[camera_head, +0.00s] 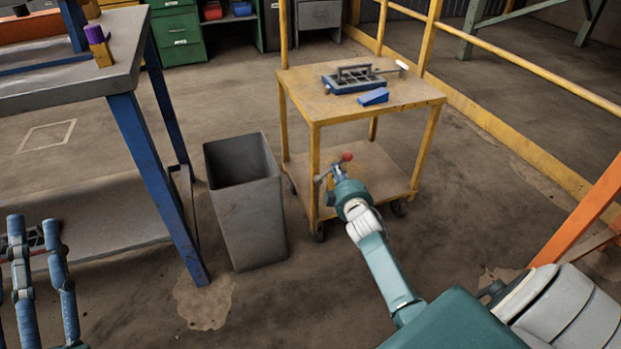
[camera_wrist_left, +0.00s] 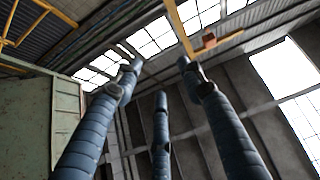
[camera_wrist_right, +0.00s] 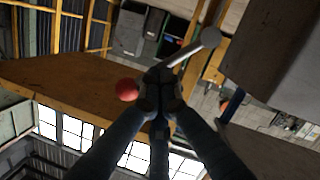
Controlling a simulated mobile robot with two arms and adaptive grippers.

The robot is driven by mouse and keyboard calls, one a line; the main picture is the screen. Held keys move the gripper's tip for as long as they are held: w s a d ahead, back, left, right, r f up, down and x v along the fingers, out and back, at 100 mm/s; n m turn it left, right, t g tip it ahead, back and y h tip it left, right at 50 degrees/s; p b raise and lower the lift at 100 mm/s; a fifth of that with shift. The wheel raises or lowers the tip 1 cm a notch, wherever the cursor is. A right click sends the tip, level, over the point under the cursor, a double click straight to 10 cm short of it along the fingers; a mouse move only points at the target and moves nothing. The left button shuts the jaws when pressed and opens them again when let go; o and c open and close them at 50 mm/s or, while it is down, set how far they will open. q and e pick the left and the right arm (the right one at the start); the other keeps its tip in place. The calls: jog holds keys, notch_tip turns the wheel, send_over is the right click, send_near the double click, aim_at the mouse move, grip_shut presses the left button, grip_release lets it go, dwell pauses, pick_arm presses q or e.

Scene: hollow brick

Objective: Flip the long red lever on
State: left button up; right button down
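The lever (camera_head: 323,175) is a grey rod with a red ball knob (camera_head: 346,157) at one end, at the left side of the yellow cart. In the right wrist view the rod (camera_wrist_right: 188,52) runs from a round grey end to my fingertips, with the red knob (camera_wrist_right: 127,89) just beyond them. My right gripper (camera_head: 339,172) is at the lever beside the knob. Its fingers (camera_wrist_right: 160,88) are drawn close together around the rod and hide that stretch of it. My left gripper (camera_head: 32,232) is open and empty at the far left, its fingers (camera_wrist_left: 160,75) spread apart.
The yellow cart (camera_head: 312,108) carries a blue-grey fixture (camera_head: 350,82) and a blue wedge (camera_head: 374,97) on top. A grey bin (camera_head: 250,215) stands left of the cart. A blue-legged workbench (camera_head: 130,65) is at left. Yellow railing (camera_head: 530,83) runs behind.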

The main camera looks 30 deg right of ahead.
pick_arm(q)
jog(key=shift+w+d+f+g, duration=0.1)
jog(key=shift+w+f+g, duration=0.2)
jog(key=shift+w+f, duration=0.15)
pick_arm(e)
jog(key=shift+d, duration=0.2)
pick_arm(q)
jog(key=shift+w+f+g+p, duration=0.3)
jog(key=shift+w+f+g, duration=0.2)
jog(key=shift+f, duration=0.3)
pick_arm(e)
jog(key=shift+d, duration=0.2)
dwell(0.9)
